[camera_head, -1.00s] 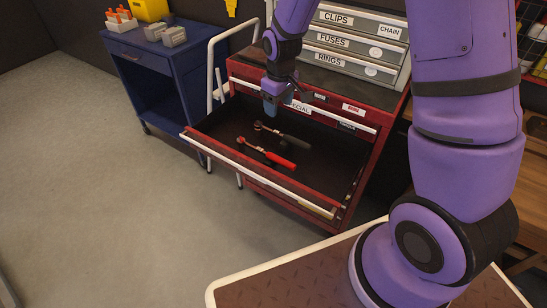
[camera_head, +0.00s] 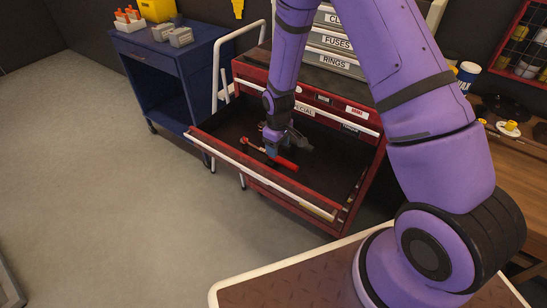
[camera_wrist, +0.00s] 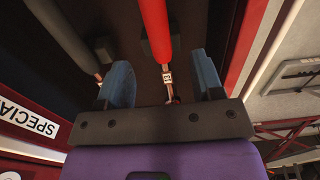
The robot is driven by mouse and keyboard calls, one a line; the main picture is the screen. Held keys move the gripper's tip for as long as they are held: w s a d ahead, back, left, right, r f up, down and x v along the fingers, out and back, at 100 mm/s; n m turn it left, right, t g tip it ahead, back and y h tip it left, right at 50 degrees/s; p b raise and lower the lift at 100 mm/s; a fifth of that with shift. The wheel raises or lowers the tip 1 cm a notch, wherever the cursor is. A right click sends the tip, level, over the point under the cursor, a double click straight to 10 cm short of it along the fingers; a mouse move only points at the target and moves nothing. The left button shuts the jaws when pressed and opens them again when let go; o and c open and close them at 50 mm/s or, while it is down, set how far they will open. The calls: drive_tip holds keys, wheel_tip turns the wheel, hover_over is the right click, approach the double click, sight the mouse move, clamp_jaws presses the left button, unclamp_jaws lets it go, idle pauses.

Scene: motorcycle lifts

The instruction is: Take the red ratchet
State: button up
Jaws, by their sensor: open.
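The red ratchet (camera_head: 285,163) lies in the open drawer (camera_head: 340,170) of the red tool cabinet, its red handle towards the front right. My gripper (camera_head: 271,150) is down in the drawer at the ratchet and hides part of it. In the wrist view, my gripper (camera_wrist: 164,83) is open, with its two blue fingers on either side of the red ratchet's metal shaft (camera_wrist: 167,78). The red handle (camera_wrist: 155,28) runs to the top edge. The fingers look apart from it; the height above it is hard to judge.
A second ratchet with a black handle (camera_head: 302,142) lies behind, partly hidden by my gripper. Its shaft seems to show beside the left finger. The drawer's front edge with its white bar (camera_head: 258,172) is close. A blue cart (camera_head: 165,85) stands left.

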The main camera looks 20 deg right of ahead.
drive_tip(key=shift+w+a+f, duration=0.1)
drive_tip(key=shift+w+f, duration=0.05)
drive_tip(key=shift+f, duration=1.2)
drive_tip(key=shift+w+f, duration=0.1)
drive_tip(key=shift+f, duration=1.2)
clamp_jaws()
